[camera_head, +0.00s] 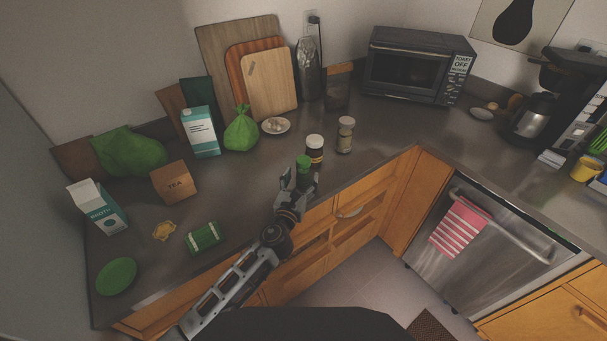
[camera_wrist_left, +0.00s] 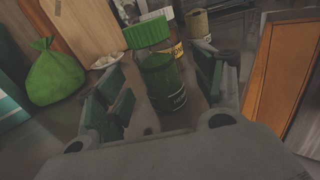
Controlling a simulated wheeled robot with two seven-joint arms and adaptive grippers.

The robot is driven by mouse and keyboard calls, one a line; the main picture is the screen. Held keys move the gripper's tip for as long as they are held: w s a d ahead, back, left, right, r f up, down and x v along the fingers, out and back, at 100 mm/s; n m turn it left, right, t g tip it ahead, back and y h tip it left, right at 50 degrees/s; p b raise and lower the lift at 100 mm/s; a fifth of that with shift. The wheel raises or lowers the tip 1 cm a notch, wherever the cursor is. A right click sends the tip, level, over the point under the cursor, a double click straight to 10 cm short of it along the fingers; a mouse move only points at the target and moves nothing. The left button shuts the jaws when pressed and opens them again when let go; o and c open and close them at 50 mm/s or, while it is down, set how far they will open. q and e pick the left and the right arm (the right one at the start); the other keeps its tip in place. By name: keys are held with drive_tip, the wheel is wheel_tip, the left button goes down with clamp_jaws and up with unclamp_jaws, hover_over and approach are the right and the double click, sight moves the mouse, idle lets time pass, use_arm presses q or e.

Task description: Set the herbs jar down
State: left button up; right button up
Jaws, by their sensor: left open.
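The herbs jar (camera_head: 303,163) has a green lid and stands upright near the front edge of the counter in the head view. In the left wrist view the jar (camera_wrist_left: 163,82) is dark green with a pale label and sits between my fingers. My left gripper (camera_head: 293,184) is open, with one finger on each side of the jar; it also shows in the left wrist view (camera_wrist_left: 160,90). I cannot tell whether either finger touches the jar. The jar's base is partly hidden by the gripper in the head view. My right gripper is not in view.
A dark jar with a white lid (camera_head: 314,150) and a spice jar (camera_head: 345,135) stand just behind. A small white dish (camera_head: 275,125), a green bag (camera_head: 241,130) and cutting boards (camera_head: 270,85) are further back. The counter's front edge is close.

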sight(301, 174)
use_arm(q)
drive_tip(key=shift+x, duration=1.6)
drive_tip(key=shift+w, duration=0.2)
drive_tip(key=c, duration=1.2)
drive_tip(key=shift+r, duration=0.1)
drive_tip(key=shift+c, duration=0.2)
drive_tip(key=shift+r+p, duration=0.4)
drive_tip(key=shift+r, duration=0.35)
drive_tip(key=shift+r+p, duration=1.25)
drive_tip(key=shift+r, duration=2.95)
